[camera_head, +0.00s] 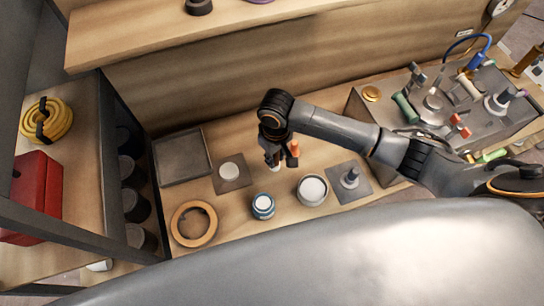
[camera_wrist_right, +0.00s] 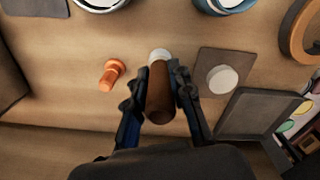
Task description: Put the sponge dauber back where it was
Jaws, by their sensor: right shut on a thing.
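My right gripper (camera_head: 272,155) is over the middle of the workbench, pointing down. In the right wrist view, its fingers (camera_wrist_right: 160,100) are shut on a brown cylindrical handle with a pale round end beyond it, which looks like the sponge dauber (camera_wrist_right: 159,92). In the head view, only the dauber's pale lower end (camera_head: 275,167) shows below the fingers. I cannot tell whether that end touches the bench. A dark square pad (camera_head: 243,182) with a pale disc (camera_head: 229,171) on it lies just left of the gripper. My left gripper is not in view.
An orange peg-like object (camera_head: 294,151) stands close beside the gripper. A blue tin (camera_head: 263,209), a grey tin (camera_head: 312,198) and another pad with a grey knobbed tool (camera_head: 350,179) are nearer me. A dark tray (camera_head: 182,157) and an orange ring (camera_head: 178,231) lie left.

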